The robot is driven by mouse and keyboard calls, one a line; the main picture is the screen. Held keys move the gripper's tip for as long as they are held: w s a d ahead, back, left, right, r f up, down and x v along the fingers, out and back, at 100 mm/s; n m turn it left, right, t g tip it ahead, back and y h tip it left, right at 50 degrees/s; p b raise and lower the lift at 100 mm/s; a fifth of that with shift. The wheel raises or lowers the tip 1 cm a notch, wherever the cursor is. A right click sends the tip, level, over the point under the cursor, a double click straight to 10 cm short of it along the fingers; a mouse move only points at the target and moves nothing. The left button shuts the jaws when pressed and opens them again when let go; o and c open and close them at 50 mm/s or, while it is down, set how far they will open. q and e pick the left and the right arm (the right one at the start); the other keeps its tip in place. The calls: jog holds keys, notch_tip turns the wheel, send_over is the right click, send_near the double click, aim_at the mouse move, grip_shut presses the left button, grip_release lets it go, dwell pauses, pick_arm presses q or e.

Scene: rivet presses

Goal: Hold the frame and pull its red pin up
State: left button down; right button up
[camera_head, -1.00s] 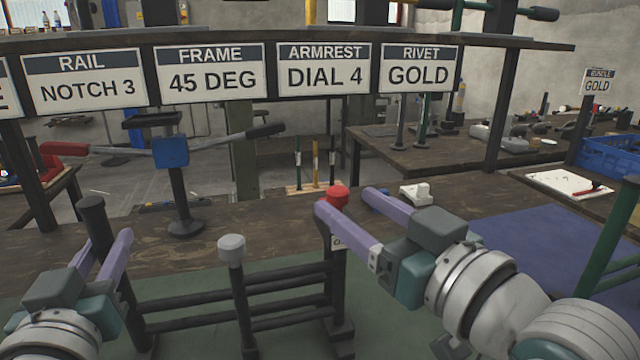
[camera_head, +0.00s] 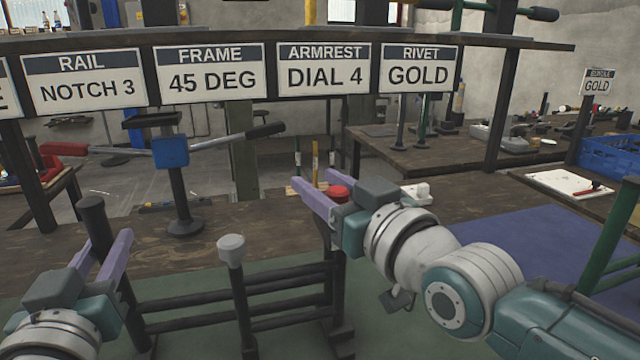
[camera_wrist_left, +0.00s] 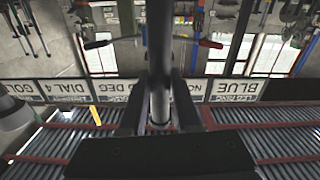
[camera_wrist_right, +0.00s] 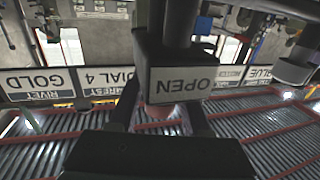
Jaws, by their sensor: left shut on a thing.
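The dark frame (camera_head: 200,297) stands on the green mat with its rails running across. My left gripper (camera_head: 105,250) is shut on its left post, which also shows between the fingers in the left wrist view (camera_wrist_left: 159,60). The red pin (camera_head: 339,192) is at the top of the frame's right post, partly hidden by my right gripper (camera_head: 316,186). The right fingers are apart, one on each side of the pin. In the right wrist view, the red pin (camera_wrist_right: 160,108) shows between the fingers, beside a dark block labelled OPEN (camera_wrist_right: 182,83).
A grey-capped post (camera_head: 232,250) rises between the frame's ends. Behind stands a lever on a blue-blocked stand (camera_head: 172,152). Signs hang from the rack above, including FRAME 45 DEG (camera_head: 211,72). A blue mat (camera_head: 540,245) lies at right.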

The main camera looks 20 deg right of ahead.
grip_shut()
dwell(1.0)
jog(key=shift+r, duration=1.05)
